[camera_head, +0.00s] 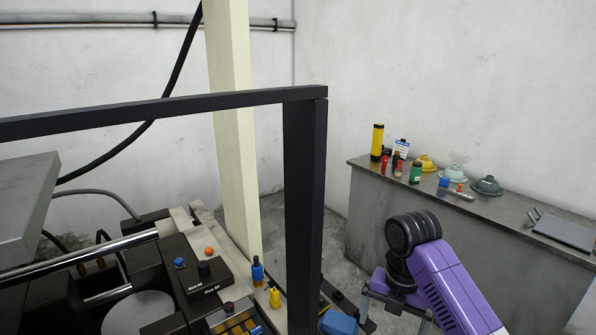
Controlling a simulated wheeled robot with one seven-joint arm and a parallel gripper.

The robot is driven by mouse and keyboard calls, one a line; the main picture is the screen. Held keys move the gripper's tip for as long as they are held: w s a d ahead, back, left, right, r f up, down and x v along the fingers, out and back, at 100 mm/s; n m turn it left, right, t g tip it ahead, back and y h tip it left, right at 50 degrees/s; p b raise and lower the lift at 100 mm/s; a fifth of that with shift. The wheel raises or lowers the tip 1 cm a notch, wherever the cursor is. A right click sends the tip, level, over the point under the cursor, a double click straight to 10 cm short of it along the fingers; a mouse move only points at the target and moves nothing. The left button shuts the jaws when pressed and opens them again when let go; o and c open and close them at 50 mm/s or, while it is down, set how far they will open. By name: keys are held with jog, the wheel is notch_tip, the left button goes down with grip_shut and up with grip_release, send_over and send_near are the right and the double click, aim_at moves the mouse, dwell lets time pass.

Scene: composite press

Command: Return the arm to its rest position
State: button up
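My arm, purple with a black ringed wrist (413,232), reaches in from the bottom right. My gripper (394,318) hangs below the wrist, pointing down. Its two grey fingers stand apart with grey floor showing between them, so it looks open and empty. The lower end of the right finger is close to the bottom edge of the picture. A blue object (338,322) lies just left of the gripper, partly cut off by the picture edge; I cannot tell what it is.
A black frame post (303,210) with a top bar stands left of my arm, in front of the press (190,290). A grey metal counter (400,235) along the right wall bears bottles, coloured domes and a tablet-like plate (563,231). Some floor is bare between them.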

jog(key=w+a+r+m+t+y, duration=0.4)
jog(key=w+a+m+t, duration=0.6)
jog(key=m, duration=0.3)
jog(key=s+d+f+m+t+h+b, duration=0.1)
jog(key=s+d+m, duration=0.2)
jog(key=s, duration=1.5)
jog(key=s+d+f+m+t+h+b, duration=0.1)
jog(key=s+m, duration=0.7)
jog(key=s, duration=1)
jog(key=s+d+f+m+t+h+b, duration=0.1)
jog(key=s+d+m, duration=0.4)
jog(key=s, duration=1.3)
jog(key=shift+d+f+m+t+h+b, duration=0.3)
jog(key=shift+d+f+t+h, duration=0.25)
jog(key=shift+f+t, duration=0.4)
